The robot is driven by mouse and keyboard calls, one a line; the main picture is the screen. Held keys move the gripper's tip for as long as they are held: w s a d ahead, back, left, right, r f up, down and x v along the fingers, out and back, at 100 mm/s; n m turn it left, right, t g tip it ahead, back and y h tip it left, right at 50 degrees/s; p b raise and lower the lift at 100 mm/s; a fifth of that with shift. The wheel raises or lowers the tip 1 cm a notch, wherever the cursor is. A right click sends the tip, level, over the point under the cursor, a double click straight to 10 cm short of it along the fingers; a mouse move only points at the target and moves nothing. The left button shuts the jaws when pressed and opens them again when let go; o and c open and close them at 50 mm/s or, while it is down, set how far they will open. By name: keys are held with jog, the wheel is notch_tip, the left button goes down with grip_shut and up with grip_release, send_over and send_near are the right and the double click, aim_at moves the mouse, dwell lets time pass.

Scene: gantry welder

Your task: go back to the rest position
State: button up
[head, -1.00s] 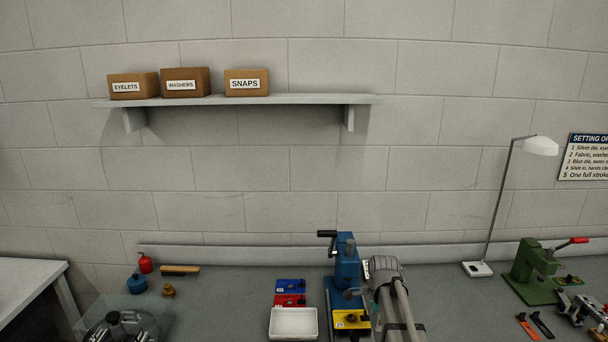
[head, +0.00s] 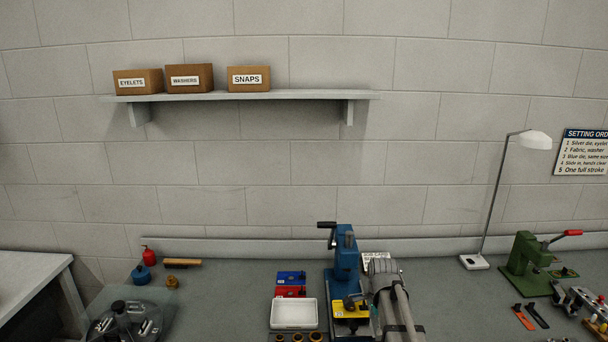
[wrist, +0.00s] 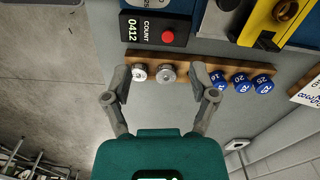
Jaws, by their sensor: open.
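My gripper (wrist: 158,84) is open and empty in the wrist view. Its two grey fingers are spread wide above the edge of a wooden die rack (wrist: 190,64). Two silver dies (wrist: 168,73) show between the fingers, and a row of blue dies (wrist: 240,82) lies to the right of the right finger. I cannot tell how far the fingers are above the rack. In the head view my arm reaches in from the bottom, right of the blue press (head: 346,258); the gripper itself does not show there.
A counter box (wrist: 157,29) reading 0412 stands beside the rack. In the head view a white tray (head: 294,325) lies left of the press, with blue and red blocks behind it. A lamp (head: 475,261) and green press (head: 527,262) stand to the right.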

jog(key=s+a+f+n+b, duration=0.2)
jog(key=s+f+n+b, duration=0.2)
jog(key=s+n, duration=0.3)
jog(key=s+a+f+n+b, duration=0.2)
jog(key=s+f+n+b, duration=0.2)
jog(key=s+n, duration=0.3)
jog(key=shift+s+f+n+b, duration=0.2)
jog(key=shift+f+n+b, duration=0.25)
jog(key=shift+n, duration=0.65)
